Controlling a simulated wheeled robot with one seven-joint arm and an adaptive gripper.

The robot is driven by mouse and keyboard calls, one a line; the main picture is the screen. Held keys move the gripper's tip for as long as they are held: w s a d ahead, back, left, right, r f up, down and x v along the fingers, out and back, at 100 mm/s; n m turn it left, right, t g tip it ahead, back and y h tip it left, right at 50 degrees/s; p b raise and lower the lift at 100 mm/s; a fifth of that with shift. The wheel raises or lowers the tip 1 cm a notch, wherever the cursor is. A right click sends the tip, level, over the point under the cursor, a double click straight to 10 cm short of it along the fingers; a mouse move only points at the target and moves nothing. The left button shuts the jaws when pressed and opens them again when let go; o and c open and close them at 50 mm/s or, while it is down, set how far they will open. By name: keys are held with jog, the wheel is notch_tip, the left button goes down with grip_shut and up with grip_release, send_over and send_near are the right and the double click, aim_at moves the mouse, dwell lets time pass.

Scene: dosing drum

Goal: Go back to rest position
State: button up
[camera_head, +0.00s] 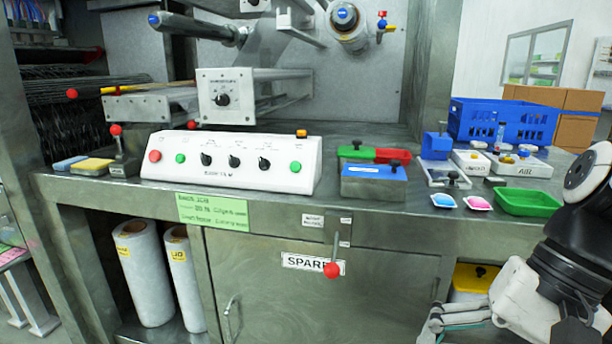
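My gripper (447,322) is at the lower right of the head view, in front of the bench and below its top edge. Its fingers point left. Their tips are small and partly overlap, so I cannot tell whether they are open or shut. No held object shows. My arm enters from the right edge. The steel bench (380,225) carries a white control panel (232,163) with knobs and buttons.
A blue crate (502,121), a green tray (528,202) and small pink (477,203) and blue (443,201) dishes stand on the right of the bench. A yellow bin (471,279) is behind my gripper. A red-knobbed lever (333,270) sticks out of the front.

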jog(key=s+n+t+h, duration=0.1)
jog(key=s+n+h, duration=0.45)
jog(key=s, duration=0.35)
notch_tip(320, 180, up, 16)
jog(key=w+t+p, duration=0.1)
jog(key=t+p, duration=0.1)
jog(key=p, duration=1.2)
jog(key=shift+w+d+f+n+y, duration=0.15)
jog(key=shift+w+d+n+y, duration=0.1)
jog(key=shift+w+n+y, duration=0.2)
jog(key=r+p, duration=0.5)
jog(key=s+r+t+p, duration=0.1)
jog(key=r+p, duration=0.4)
jog(key=s+r+t+p, duration=0.1)
jog(key=r+p, duration=0.4)
jog(key=r, duration=0.1)
jog(key=shift+d+r, duration=0.1)
jog(key=shift+d, duration=0.05)
jog(key=shift+c, duration=0.2)
